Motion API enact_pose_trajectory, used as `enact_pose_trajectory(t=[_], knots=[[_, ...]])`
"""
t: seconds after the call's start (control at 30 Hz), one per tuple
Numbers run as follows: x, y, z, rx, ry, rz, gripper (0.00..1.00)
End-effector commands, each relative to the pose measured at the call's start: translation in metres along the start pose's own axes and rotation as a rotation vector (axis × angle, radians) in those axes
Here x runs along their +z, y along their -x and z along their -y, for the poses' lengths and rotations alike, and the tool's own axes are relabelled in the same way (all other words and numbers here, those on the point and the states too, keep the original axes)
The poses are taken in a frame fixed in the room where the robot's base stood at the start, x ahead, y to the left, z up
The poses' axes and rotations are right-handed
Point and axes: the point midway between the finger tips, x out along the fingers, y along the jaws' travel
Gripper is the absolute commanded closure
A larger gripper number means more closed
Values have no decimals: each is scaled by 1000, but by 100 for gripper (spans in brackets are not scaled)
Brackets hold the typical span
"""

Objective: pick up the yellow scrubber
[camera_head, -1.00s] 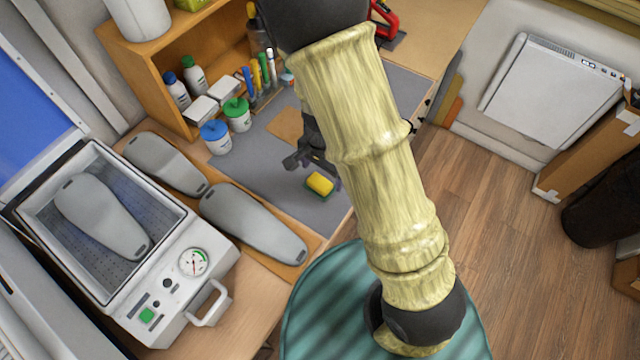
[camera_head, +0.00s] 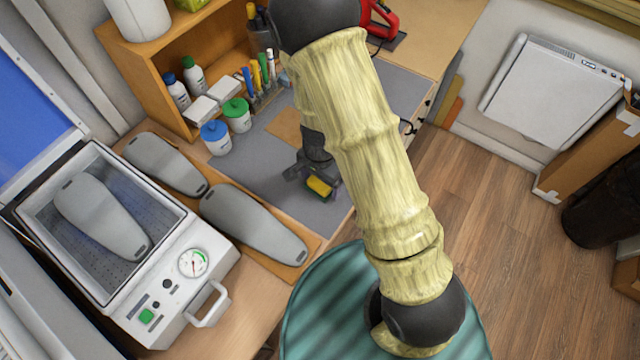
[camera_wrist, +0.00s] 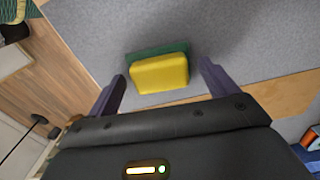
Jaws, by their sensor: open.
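The yellow scrubber (camera_head: 319,187) is a small yellow block with a green side, lying on the grey mat near the table's front edge. In the wrist view the scrubber (camera_wrist: 160,74) lies ahead of my gripper, between the lines of its two fingers. My gripper (camera_wrist: 158,82) is open there, with one dark finger to each side and a gap between each finger and the scrubber. In the head view my gripper (camera_head: 312,178) is over the scrubber and hides part of it. I cannot tell the exact height between them.
The grey mat (camera_head: 262,165) is clear around the scrubber. Grey insole forms (camera_head: 250,222) lie on a board at left, beside the forming machine (camera_head: 185,275). A wooden shelf (camera_head: 140,75) stands at the back.

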Motion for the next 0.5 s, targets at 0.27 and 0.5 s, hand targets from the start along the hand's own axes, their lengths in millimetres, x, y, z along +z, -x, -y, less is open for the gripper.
enact_pose_trajectory(t=[0.27,0.5], knots=[[0,0,0,0,0,0,32],[0,0,0,0,0,0,63]])
